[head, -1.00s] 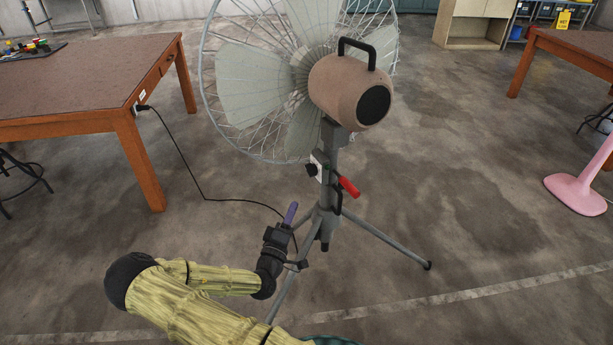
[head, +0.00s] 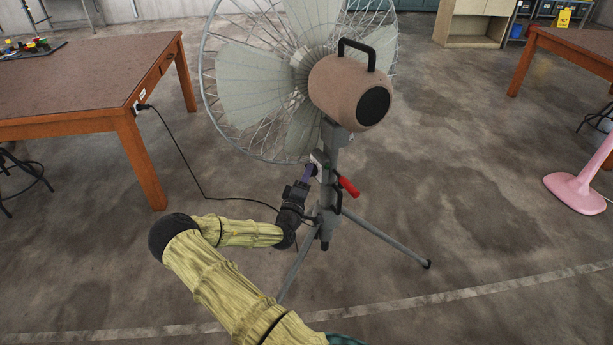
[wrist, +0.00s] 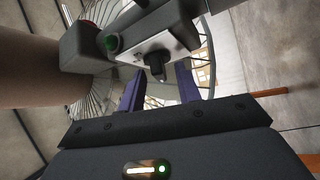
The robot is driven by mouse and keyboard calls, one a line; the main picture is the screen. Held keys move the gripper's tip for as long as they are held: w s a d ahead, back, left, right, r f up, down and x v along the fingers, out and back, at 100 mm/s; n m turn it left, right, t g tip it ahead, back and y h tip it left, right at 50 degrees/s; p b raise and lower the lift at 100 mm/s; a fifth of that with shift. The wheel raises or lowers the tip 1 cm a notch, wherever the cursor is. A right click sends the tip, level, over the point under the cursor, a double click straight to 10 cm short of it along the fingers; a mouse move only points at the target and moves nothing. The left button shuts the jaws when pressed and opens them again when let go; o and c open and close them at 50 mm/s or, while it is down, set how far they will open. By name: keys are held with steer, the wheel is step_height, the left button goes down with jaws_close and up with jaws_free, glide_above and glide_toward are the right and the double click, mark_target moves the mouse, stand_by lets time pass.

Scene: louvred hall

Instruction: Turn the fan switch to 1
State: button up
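The fan (head: 348,88) stands on a grey tripod in the middle of the head view, its motor housing toward me. Its switch is a black knob (wrist: 156,64) on a pale plate (wrist: 178,42) in the wrist view. My gripper (head: 308,172) is at the switch box, left of the fan's post. In the wrist view its two purple fingers (wrist: 160,72) are open, with the knob between and just beyond the tips. I cannot tell whether either finger touches it. In the head view my gripper hides the knob. No setting marks are readable.
A red handle (head: 348,187) sticks out right of the post. A black cord (head: 188,170) runs from a brown table (head: 80,85) at left toward the fan. A pink stand (head: 577,193) is at far right. The floor between is clear.

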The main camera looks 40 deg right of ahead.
jaws_close()
steer(key=shift+f+m+b, duration=0.3)
steer(key=shift+b, duration=0.55)
steer(key=m+g+h+b, duration=0.2)
steer(key=m+b, duration=0.2)
steer(key=b, duration=0.1)
steer(key=m+g+h+b, duration=0.2)
steer(key=m+h+b, duration=0.1)
steer(key=m+b, duration=0.1)
steer(key=m+g+h+b, duration=0.2)
steer(key=m+b, duration=0.2)
steer(key=b, duration=0.3)
steer(key=shift+w+f, duration=0.3)
steer(key=shift+w, duration=0.05)
steer(key=shift+r+g+h, duration=0.1)
steer(key=shift+g+h, duration=0.2)
steer(key=shift+g, duration=0.2)
steer(key=shift+t, duration=0.3)
